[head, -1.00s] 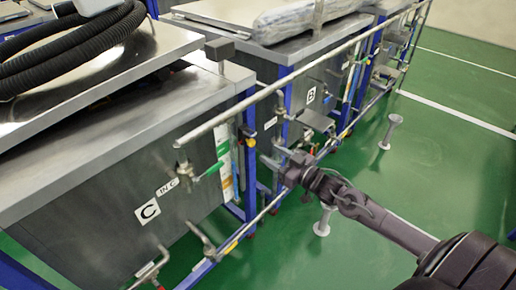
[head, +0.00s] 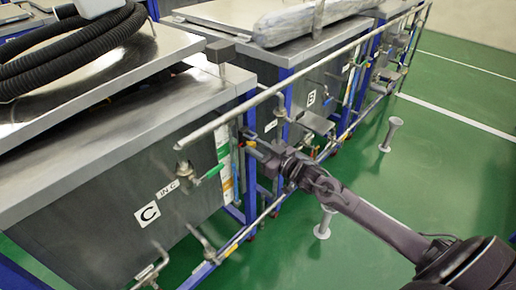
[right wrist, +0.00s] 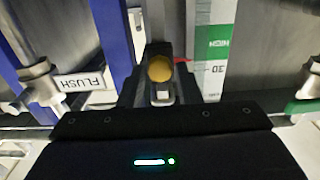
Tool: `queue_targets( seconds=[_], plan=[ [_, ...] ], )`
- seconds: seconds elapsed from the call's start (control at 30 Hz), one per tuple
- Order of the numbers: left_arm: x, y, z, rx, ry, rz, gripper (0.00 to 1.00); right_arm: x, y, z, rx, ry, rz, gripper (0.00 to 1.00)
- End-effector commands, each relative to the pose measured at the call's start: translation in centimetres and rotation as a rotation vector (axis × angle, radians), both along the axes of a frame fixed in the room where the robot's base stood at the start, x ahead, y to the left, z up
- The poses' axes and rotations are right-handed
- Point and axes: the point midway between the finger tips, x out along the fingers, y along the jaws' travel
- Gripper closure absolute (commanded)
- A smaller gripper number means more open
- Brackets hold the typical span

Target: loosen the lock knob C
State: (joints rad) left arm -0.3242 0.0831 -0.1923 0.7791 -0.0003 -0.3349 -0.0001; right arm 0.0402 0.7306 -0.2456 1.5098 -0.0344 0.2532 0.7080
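A yellow round knob (right wrist: 160,69) on a dark stem shows in the middle of the right wrist view, at the blue frame beside the tank labelled C (head: 147,213). My right gripper (head: 252,148) reaches in from the right to this post. In the right wrist view my right gripper (right wrist: 159,86) is open, one finger on each side of the knob, with a gap on both sides. I cannot tell how deep the knob sits between the fingers. In the head view the gripper mostly hides the knob. My left gripper is not in view.
A long metal rail (head: 290,83) runs along the tank fronts above my gripper. A green-handled valve (head: 214,171) is left of it, and a FLUSH label (right wrist: 82,82) shows on the wrist view's left. Green floor (head: 440,150) is open at right.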

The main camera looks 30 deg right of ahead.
Motion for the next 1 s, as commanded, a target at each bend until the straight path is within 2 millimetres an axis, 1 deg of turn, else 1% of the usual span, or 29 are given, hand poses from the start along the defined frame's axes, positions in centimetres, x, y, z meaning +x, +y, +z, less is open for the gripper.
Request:
queue_targets(
  seconds=[0.03, 0.2, 0.37, 0.57, 0.77, 1.0],
  plan=[
    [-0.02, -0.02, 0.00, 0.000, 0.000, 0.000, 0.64, -0.01, 0.00, 0.01, 0.000, 0.000, 0.000, 0.76],
    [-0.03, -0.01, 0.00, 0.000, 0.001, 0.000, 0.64, -0.02, -0.01, 0.01, 0.000, 0.000, 0.000, 0.98],
    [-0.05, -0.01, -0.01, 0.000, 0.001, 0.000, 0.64, -0.02, -0.01, 0.02, -0.007, -0.002, 0.000, 0.98],
    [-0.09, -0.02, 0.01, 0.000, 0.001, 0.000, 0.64, -0.02, -0.01, 0.04, -0.059, -0.022, 0.000, 0.98],
    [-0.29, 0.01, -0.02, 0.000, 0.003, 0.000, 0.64, -0.03, 0.01, 0.05, -0.181, -0.064, -0.001, 0.98],
    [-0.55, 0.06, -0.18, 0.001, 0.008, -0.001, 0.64, -0.05, 0.09, -0.02, -0.391, -0.136, 0.000, 0.98]
  ],
)
